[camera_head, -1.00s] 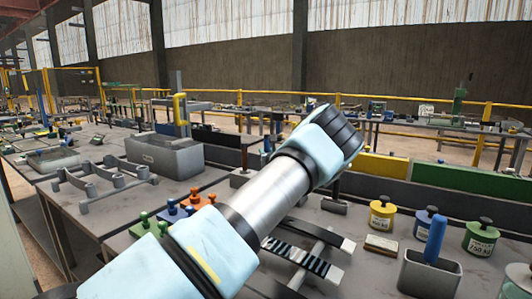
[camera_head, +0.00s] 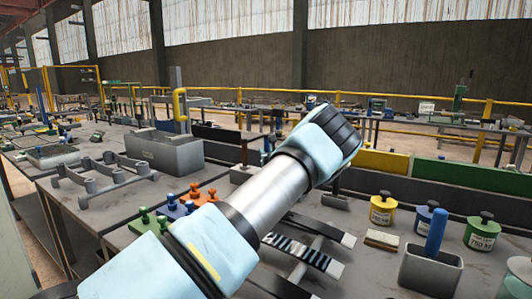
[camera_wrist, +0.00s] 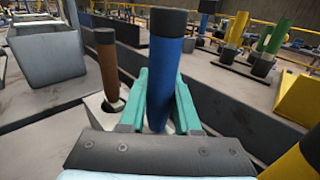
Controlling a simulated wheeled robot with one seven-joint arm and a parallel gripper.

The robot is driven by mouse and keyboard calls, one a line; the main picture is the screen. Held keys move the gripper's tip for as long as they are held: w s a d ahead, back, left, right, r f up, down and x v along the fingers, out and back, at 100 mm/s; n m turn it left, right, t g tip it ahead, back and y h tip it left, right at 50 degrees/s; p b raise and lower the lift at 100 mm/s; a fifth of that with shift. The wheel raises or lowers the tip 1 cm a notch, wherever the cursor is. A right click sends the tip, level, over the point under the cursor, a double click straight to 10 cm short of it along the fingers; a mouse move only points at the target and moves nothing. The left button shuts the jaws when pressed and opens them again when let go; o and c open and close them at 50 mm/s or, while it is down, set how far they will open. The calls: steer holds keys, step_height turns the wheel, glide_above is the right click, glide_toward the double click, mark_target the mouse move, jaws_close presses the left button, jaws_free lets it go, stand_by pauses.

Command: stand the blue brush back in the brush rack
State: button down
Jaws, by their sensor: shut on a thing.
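My gripper (camera_wrist: 160,113) has teal fingers, shut on the blue brush (camera_wrist: 165,75). The brush's thick blue handle has a black cap and stands nearly upright between the fingers in the wrist view. Its lower end is hidden by the fingers and the gripper body. A brown handle with a black cap (camera_wrist: 108,68) stands to its left, beside a pale plate (camera_wrist: 97,106) with a dark opening. I cannot tell whether this plate is the brush rack. In the head view my arm hides the gripper and the held brush.
A yellow handle (camera_wrist: 300,158) is close at the lower right in the wrist view. In the head view, a grey holder (camera_head: 430,274) with a blue handle (camera_head: 437,233) stands at right, near yellow (camera_head: 382,212) and green (camera_head: 481,236) weights. A grey bin (camera_head: 165,154) stands left.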

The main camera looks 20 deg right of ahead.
mark_target(266, 142)
steer(key=shift+f+b, duration=1)
steer(key=shift+f, duration=0.6)
steer(key=shift+c, duration=0.3)
jaws_free()
steer(key=shift+r, duration=0.15)
steer(key=shift+r+p, duration=1.6)
steer(key=shift+r, duration=1.8)
